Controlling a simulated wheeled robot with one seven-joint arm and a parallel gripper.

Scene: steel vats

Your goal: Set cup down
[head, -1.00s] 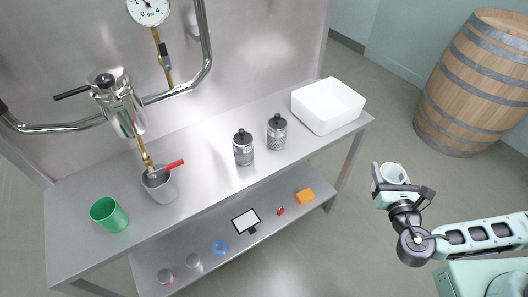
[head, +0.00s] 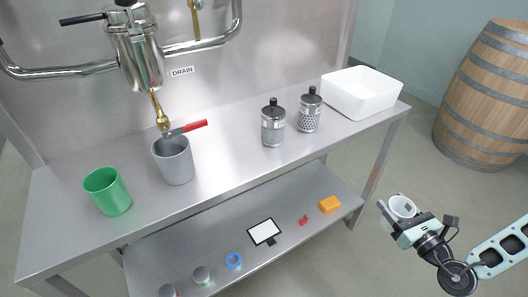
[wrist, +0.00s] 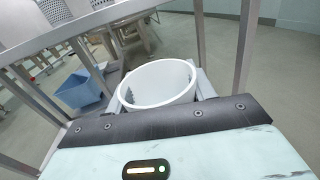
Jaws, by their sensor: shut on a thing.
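A white cup (head: 402,207) is held in my gripper (head: 396,216), to the right of the steel table and out over the floor. The cup looks tilted in the head view. In the wrist view the cup (wrist: 158,84) sits between my gripper's fingers (wrist: 160,92), its open rim facing the camera; its inside looks white and empty. The steel table top (head: 225,150) lies to the left, apart from the cup. A green cup (head: 108,192) stands further left.
Two metal shakers (head: 273,125) and a white basin (head: 362,92) stand along the table's back right. The table's front middle is clear. The lower shelf (head: 215,245) carries small items, including an orange block (head: 330,204). A barrel (head: 490,95) stands at right.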

